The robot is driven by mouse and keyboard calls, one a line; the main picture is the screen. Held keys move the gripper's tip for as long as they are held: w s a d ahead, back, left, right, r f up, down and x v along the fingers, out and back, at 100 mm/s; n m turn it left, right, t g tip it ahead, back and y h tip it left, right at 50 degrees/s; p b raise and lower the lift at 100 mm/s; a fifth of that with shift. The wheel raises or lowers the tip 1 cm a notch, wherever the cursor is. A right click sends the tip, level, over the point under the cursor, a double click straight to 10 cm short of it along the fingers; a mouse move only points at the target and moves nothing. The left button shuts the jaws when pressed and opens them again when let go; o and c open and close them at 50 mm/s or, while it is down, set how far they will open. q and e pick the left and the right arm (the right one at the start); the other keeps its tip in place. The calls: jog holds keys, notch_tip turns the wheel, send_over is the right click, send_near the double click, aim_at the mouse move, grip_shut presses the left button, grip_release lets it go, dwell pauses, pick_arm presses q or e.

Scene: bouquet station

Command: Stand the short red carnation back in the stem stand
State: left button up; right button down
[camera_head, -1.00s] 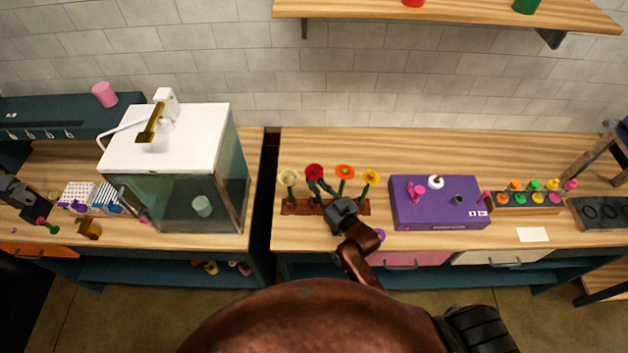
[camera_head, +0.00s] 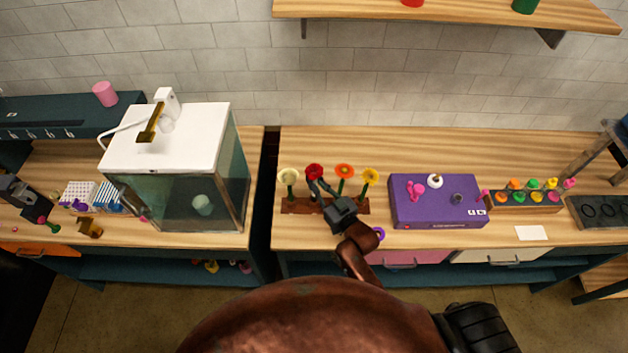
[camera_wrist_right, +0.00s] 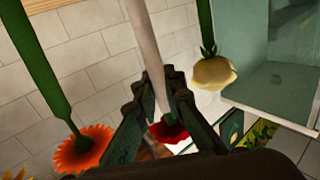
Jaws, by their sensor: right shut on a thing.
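The red carnation (camera_head: 314,171) is at the stem stand (camera_head: 296,207), a brown wooden block on the right-hand table. My right gripper (camera_head: 320,188) is shut on its stem, just below the bloom. In the right wrist view the red bloom (camera_wrist_right: 167,132) shows between my right fingers (camera_wrist_right: 155,105), with a pale stem (camera_wrist_right: 148,45) running between them. The arm covers part of the stand, so I cannot tell whether the stem's foot is in a hole. My left gripper (camera_head: 32,203) is at the far left edge; its jaws are too small to read.
A cream flower (camera_head: 289,176), an orange flower (camera_head: 344,171) and a yellow flower (camera_head: 370,176) stand close around the carnation in the stand. A purple box (camera_head: 438,204) is to the right. A glass cabinet (camera_head: 172,195) stands left, across a gap between tables.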

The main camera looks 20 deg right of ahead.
jog(key=shift+f+b, duration=0.35)
jog(key=shift+f, duration=0.4)
jog(key=shift+f, duration=1.2)
dwell(1.4)
jog(key=c, duration=1.9)
grip_release()
jog(key=shift+c, duration=0.2)
jog(key=shift+o, duration=0.5)
jog(key=o, duration=0.5)
jog(key=shift+c, duration=0.2)
